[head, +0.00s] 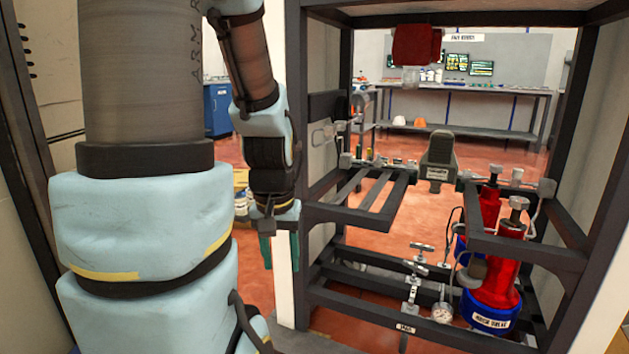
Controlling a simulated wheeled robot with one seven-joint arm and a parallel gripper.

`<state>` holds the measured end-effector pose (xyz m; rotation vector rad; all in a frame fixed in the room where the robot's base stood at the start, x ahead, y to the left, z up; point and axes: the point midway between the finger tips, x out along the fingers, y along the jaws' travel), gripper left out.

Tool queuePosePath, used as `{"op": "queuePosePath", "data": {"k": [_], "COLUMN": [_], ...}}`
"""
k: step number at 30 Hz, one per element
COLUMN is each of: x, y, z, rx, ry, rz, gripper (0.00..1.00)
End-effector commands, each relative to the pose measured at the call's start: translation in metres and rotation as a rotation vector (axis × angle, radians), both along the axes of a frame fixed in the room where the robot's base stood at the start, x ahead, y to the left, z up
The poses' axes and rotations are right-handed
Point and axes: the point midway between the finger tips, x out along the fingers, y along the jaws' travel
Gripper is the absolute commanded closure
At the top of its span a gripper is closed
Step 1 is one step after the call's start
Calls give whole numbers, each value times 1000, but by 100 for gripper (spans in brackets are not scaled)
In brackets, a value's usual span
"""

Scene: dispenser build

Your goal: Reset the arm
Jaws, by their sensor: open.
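My arm comes down the left side of the head view, with its wrist beside the left post of a dark metal frame (375,316). My gripper (280,250) hangs below the wrist, pointing down. Its teal fingertips look apart, with a pale post showing between them. I see nothing held in it. The near arm links cover much of the left side of the view.
Inside the frame are a slatted shelf (378,200), red bottles (488,208) in a blue base (492,305), valves and a gauge (442,313). A dark red block (412,45) hangs at the top. A workbench (460,135) stands behind, across open red floor.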

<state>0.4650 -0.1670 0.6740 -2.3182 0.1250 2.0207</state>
Motion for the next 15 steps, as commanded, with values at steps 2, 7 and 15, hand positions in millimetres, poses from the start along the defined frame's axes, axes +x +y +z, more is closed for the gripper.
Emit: {"op": "queuePosePath", "data": {"k": [2, 7, 15], "x": [-7, -6, -5], "y": [5, 4, 4], "z": [17, 49, 119], "rx": [2, 1, 1], "ry": [-4, -2, -2], "rz": [5, 3, 3], "gripper": [50, 50, 50]}}
